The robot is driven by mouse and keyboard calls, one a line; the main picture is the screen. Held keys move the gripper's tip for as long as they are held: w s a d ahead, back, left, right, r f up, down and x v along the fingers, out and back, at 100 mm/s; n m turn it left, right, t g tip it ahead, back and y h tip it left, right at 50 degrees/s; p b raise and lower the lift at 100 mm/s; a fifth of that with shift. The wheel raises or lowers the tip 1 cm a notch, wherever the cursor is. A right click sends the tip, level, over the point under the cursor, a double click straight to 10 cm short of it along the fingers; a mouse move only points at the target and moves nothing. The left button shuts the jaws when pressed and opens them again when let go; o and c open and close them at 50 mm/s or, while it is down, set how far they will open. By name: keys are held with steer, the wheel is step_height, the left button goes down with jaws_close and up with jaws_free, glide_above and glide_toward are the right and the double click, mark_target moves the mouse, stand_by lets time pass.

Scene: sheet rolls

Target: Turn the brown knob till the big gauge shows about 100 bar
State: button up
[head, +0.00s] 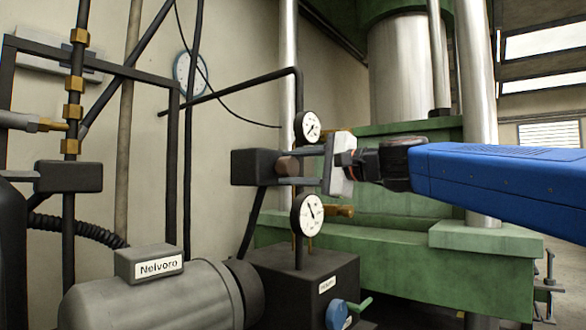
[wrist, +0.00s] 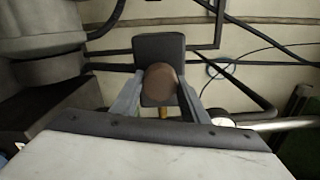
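The brown knob (head: 288,166) sticks out from a dark block (head: 254,167) left of the two dial gauges; in the wrist view the knob (wrist: 162,86) is in the middle, facing me. My gripper (head: 279,167) reaches in from the right, its two grey fingers on either side of the knob; they flank it in the wrist view (wrist: 161,92) too. Whether they touch it is too fine to tell. The larger gauge (head: 308,214) is below my gripper, its dark needle pointing up and slightly left. Its figures are too small to read.
A smaller gauge (head: 309,126) sits just above my fingers. A round wall dial (head: 188,72) hangs behind. Dark pipes, a grey motor (head: 155,296) and a dark box with a blue valve knob (head: 337,315) stand around. A green press (head: 400,215) is behind my arm.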

steer(key=o, duration=0.4)
steer(key=shift+f, duration=0.1)
steer(key=shift+c, duration=0.2)
steer(key=shift+d, duration=0.1)
steer(key=v, duration=1.7)
steer(key=shift+s+d, duration=0.1)
steer(key=shift+s, duration=0.05)
